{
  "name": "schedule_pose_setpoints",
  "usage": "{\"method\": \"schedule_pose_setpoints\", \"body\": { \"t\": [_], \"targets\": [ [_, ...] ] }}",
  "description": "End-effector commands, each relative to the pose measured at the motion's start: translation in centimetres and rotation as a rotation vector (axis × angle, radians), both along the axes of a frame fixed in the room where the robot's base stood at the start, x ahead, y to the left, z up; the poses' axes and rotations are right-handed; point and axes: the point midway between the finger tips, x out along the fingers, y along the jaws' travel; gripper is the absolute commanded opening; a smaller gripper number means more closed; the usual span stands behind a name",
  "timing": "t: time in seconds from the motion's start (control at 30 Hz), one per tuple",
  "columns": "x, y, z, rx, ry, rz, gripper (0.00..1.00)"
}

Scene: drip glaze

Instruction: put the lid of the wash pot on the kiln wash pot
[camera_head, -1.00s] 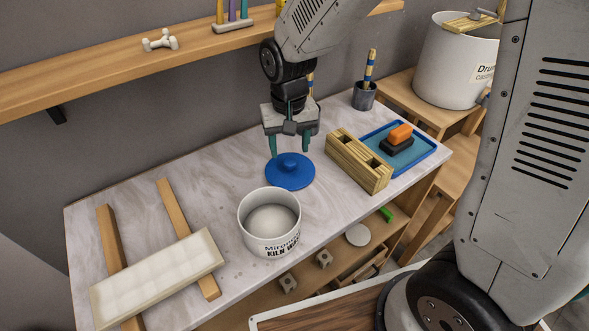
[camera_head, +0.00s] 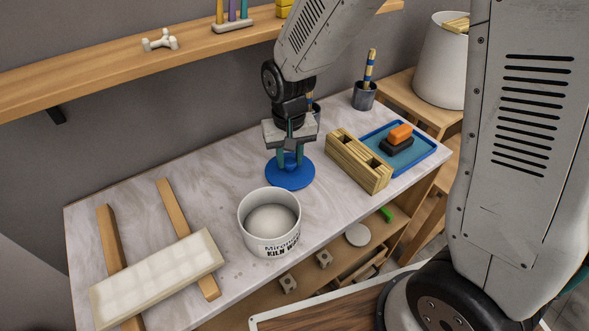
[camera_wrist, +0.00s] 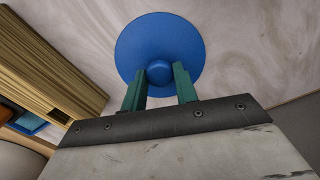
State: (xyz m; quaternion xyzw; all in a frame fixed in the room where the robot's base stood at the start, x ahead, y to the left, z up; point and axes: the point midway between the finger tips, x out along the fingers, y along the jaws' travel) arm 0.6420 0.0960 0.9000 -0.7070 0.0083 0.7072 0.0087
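The blue round lid (camera_head: 291,178) lies flat on the marble tabletop; its knob shows between my fingers in the wrist view (camera_wrist: 159,72). My gripper (camera_head: 291,160) is directly above the lid, its green fingers drawn in on either side of the knob; it also shows in the wrist view (camera_wrist: 160,75). It looks shut on the knob, though the contact itself is partly hidden. The white kiln wash pot (camera_head: 269,222) stands upright and uncovered to the front left of the lid, apart from it, with pale contents inside.
A wooden block with slots (camera_head: 358,162) stands close to the right of the lid. Beyond it is a blue tray (camera_head: 427,158) with a sponge. A pale slab (camera_head: 158,279) rests on two wooden bars at left. Marble between lid and pot is clear.

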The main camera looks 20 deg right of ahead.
Motion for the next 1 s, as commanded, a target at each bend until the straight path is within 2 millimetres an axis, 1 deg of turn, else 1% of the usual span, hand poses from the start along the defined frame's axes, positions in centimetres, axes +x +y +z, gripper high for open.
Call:
{"method": "schedule_pose_setpoints", "body": {
  "t": [0.27,1.0],
  "targets": [
    [0.0,0.0,0.2,0.0,0.0,0.0,0.0],
    [0.1,0.0,2.2,0.0,-0.001,0.0,0.0]
  ]
}}
